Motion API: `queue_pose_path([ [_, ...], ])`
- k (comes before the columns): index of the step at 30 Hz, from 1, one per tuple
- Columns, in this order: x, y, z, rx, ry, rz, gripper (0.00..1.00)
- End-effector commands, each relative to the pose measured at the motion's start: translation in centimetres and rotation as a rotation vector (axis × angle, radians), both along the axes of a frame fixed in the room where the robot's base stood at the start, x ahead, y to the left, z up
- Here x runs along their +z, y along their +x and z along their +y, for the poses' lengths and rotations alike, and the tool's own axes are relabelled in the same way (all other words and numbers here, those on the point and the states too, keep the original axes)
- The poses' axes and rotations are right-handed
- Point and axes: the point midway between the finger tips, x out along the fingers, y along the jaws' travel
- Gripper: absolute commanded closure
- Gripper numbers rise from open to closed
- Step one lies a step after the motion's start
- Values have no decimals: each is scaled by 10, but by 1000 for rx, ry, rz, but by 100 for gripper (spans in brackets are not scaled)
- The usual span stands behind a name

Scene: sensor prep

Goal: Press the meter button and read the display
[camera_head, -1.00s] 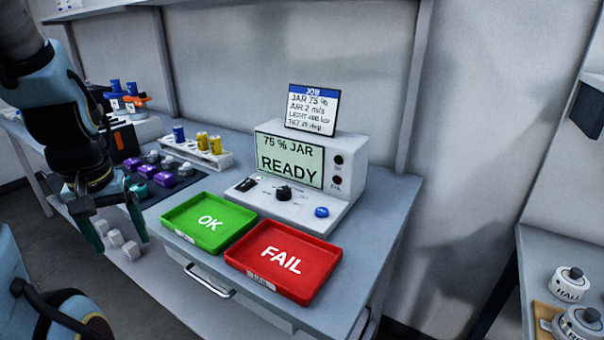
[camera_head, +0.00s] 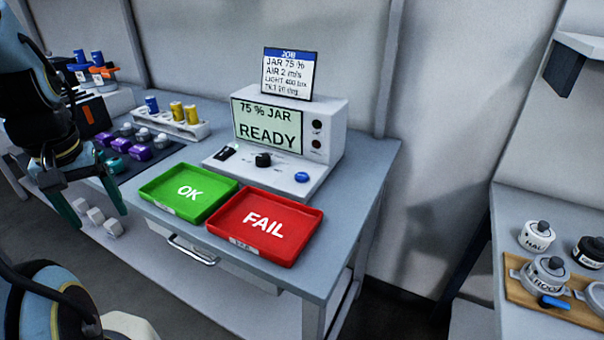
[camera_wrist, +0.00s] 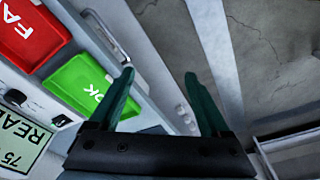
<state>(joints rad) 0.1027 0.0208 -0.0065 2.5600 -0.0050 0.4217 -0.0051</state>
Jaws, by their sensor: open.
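The grey meter (camera_head: 318,172) stands on the bench. Its display (camera_head: 267,124) reads "75 % JAR" and "READY". A blue button (camera_head: 301,177) sits at the right of its sloped front panel, with a black knob (camera_head: 263,159) to the left. A job card (camera_head: 288,74) on top lists "JAR 75 %", "AIR 2 m/s" and light and tilt lines. My gripper (camera_head: 103,222) is open and empty, pointing down in front of the bench, left of the green OK tray (camera_head: 165,205) and well apart from the button. The wrist view shows the open fingers (camera_wrist: 165,85) and part of the display (camera_wrist: 22,143).
A red FAIL tray (camera_head: 309,227) lies beside the OK tray in front of the meter. A rack (camera_head: 199,130) with blue and yellow cylinders and a dark mat (camera_head: 172,150) with purple, teal and grey items are at left. Jars stand on a right-hand bench (camera_head: 518,205).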

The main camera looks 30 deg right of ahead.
Motion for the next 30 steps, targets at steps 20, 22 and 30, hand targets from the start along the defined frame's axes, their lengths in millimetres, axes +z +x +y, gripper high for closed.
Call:
queue_pose_path([
  [20, 0, 0, 0, 0, 0, 0, 71],
  [22, 0, 0, 0, 0, 0, 0, 79],
  [30, 0, 0, 0, 0, 0, 0, 100],
])
